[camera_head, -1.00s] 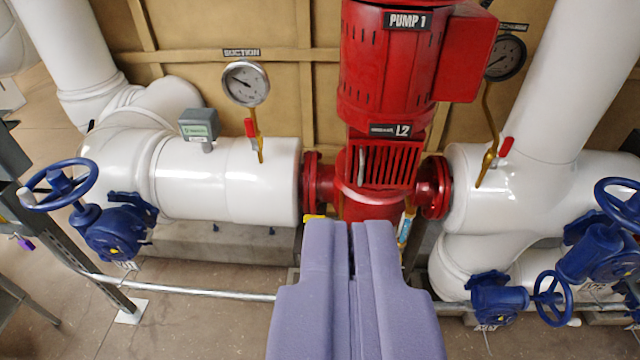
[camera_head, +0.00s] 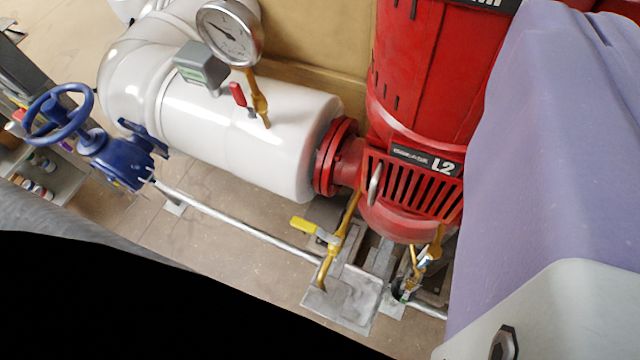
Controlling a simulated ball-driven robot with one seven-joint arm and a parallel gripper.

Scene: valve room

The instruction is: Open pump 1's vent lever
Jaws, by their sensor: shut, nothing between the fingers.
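The red pump (camera_head: 425,80) fills the upper middle right, with an "L2" label; its top is cut off. Below its left flange, a brass pipe carries a small valve with a yellow lever handle (camera_head: 315,230), which points to the left. A second small brass valve (camera_head: 425,258) sits under the pump, partly hidden. I cannot read a tag that tells which is the vent lever.
A white suction pipe (camera_head: 235,130) with a gauge (camera_head: 230,32) and a red-handled cock (camera_head: 238,94) runs left of the pump. A blue handwheel valve (camera_head: 90,135) stands at the left. A metal rail (camera_head: 235,228) crosses low in front. A black area covers the lower left.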

